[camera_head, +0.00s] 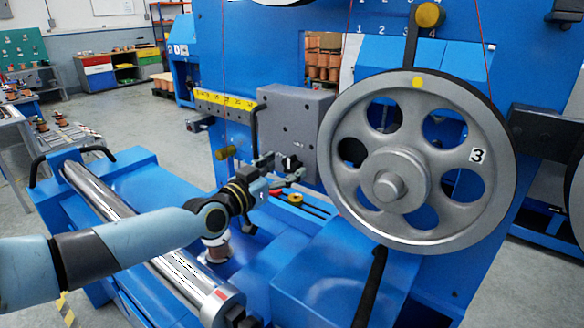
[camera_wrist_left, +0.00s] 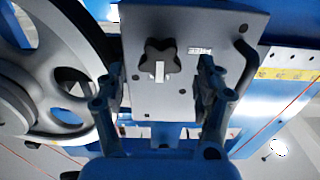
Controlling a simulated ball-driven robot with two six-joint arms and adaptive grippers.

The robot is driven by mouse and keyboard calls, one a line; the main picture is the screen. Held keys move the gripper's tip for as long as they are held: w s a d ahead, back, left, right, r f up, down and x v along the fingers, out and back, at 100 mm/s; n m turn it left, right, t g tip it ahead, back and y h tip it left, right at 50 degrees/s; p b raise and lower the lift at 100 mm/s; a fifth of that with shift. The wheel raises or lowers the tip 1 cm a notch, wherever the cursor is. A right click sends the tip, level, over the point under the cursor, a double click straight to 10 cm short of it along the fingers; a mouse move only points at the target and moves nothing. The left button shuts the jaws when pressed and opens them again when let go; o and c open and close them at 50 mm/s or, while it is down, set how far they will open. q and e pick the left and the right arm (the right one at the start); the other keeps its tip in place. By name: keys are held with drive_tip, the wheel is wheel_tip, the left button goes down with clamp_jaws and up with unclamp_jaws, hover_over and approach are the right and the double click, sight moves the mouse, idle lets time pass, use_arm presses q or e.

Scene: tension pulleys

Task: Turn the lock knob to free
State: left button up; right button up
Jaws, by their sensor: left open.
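The lock knob (camera_head: 291,163) is a small black knob on the lower part of a grey block (camera_head: 290,110) beside the big wheel. The left wrist view shows the knob (camera_wrist_left: 162,58) as a black star with a pale bar on it. A small label (camera_wrist_left: 199,50) sits next to it, too small to read. My left gripper (camera_head: 281,169) is close to the knob, open and empty. In the left wrist view my left gripper (camera_wrist_left: 157,82) has its fingers spread to either side of the knob; no contact shows. My right gripper is in neither view.
A large grey spoked wheel (camera_head: 389,188) marked 3 stands just right of the block. A black curved handle (camera_head: 254,128) and a yellow scale (camera_head: 226,101) are to its left. A shiny roller (camera_head: 110,211) lies below my left arm. Tools lie on the blue frame.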

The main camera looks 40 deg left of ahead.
sight(289, 165)
use_arm(q)
drive_tip(key=w+b, duration=0.1)
drive_tip(key=w, duration=0.2)
drive_tip(key=shift+w+a, duration=0.15)
drive_tip(key=shift+c, duration=0.2)
drive_tip(key=c, duration=1.1)
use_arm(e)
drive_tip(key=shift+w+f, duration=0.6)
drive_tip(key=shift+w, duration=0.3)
